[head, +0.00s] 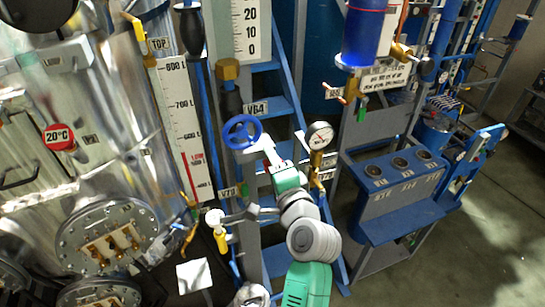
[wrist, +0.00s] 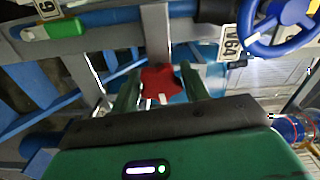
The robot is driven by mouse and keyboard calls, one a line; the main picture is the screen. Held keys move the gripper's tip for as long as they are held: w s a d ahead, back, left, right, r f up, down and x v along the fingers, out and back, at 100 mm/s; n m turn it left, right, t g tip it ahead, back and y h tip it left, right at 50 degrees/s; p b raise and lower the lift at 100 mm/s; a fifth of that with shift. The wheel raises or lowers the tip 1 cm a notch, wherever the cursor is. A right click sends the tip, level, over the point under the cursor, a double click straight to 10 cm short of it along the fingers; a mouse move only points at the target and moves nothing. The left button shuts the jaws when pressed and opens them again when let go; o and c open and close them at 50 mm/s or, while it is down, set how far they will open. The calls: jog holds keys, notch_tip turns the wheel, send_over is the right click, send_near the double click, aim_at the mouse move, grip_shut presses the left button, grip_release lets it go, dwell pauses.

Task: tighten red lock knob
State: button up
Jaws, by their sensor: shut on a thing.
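The red lock knob (wrist: 161,79) shows in the wrist view as a lobed red piece in the middle, between the two green fingers. My gripper (wrist: 159,88) is shut on it, with one finger on each side. In the head view my gripper (head: 270,147) reaches up to the blue handwheel's lower right. I cannot make out the knob clearly there. The knob's shaft and its far side are hidden.
The blue handwheel (head: 242,132) is close to my gripper; it also shows in the wrist view (wrist: 281,28) at upper right, beside a V64 tag (wrist: 230,43). A pressure gauge (head: 319,135) stands just right. A green-handled valve (wrist: 55,28) is at upper left.

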jog(key=shift+m+p, duration=0.35)
jog(key=shift+m, duration=0.55)
jog(key=o, duration=1)
jog(key=b+v, duration=0.1)
jog(key=v, duration=0.7)
